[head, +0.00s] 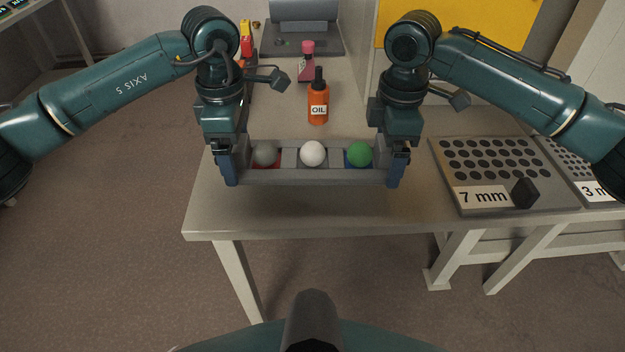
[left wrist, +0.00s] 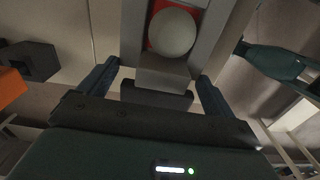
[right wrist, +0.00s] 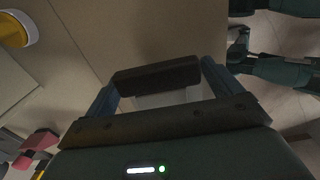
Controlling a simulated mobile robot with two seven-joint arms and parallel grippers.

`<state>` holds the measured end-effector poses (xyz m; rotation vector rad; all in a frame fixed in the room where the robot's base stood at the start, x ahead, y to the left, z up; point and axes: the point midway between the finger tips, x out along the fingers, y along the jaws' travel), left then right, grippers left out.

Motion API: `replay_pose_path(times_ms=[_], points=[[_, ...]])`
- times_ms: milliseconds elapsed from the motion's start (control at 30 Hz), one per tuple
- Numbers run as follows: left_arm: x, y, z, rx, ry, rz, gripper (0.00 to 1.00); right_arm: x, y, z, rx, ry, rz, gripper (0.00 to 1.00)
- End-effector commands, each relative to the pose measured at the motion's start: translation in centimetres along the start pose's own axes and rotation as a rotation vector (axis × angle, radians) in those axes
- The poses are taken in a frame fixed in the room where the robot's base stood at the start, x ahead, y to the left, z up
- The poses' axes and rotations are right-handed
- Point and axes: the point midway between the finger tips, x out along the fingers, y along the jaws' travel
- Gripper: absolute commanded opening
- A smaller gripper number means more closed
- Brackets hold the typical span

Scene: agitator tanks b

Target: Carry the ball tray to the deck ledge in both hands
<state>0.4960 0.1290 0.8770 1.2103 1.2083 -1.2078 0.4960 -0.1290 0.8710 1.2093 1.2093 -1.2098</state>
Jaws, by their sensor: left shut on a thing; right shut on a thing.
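The grey ball tray (head: 315,177) spans between my two grippers over the near part of the table, looking roughly level. It holds a grey ball (head: 265,154) over red at the left, a white ball (head: 313,153) in the middle and a green ball (head: 358,154) over blue at the right. My left gripper (head: 229,168) is shut on the tray's left end; the left wrist view shows the tray's end (left wrist: 163,72) and one ball. My right gripper (head: 398,168) is shut on the right end, at a dark handle (right wrist: 155,78). I cannot tell which surface is the deck ledge.
An orange oil bottle (head: 318,105) and a pink-capped bottle (head: 307,62) stand behind the tray on the table (head: 290,218). A hole-filled "7 mm" rack (head: 485,168) with a black block (head: 524,193) is to the right. A grey machine (head: 303,28) is at the back.

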Motion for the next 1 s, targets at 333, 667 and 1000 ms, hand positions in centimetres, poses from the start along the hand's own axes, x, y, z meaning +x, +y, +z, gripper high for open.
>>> replay_pose_path(times_ms=[333, 667, 1000], points=[[2.7, 0.0, 0.1, 0.001, -0.002, 0.001, 0.40, 2.7, 0.0, -0.1, -0.002, 0.002, 0.001, 0.41], [3.8, 0.0, 0.1, 0.001, -0.001, 0.000, 0.99, 3.8, 0.0, -0.1, -0.001, 0.001, 0.000, 0.99], [3.2, 0.0, 0.0, 0.000, -0.001, 0.001, 1.00, 3.8, 0.0, 0.0, 0.000, 0.000, 0.000, 1.00]])
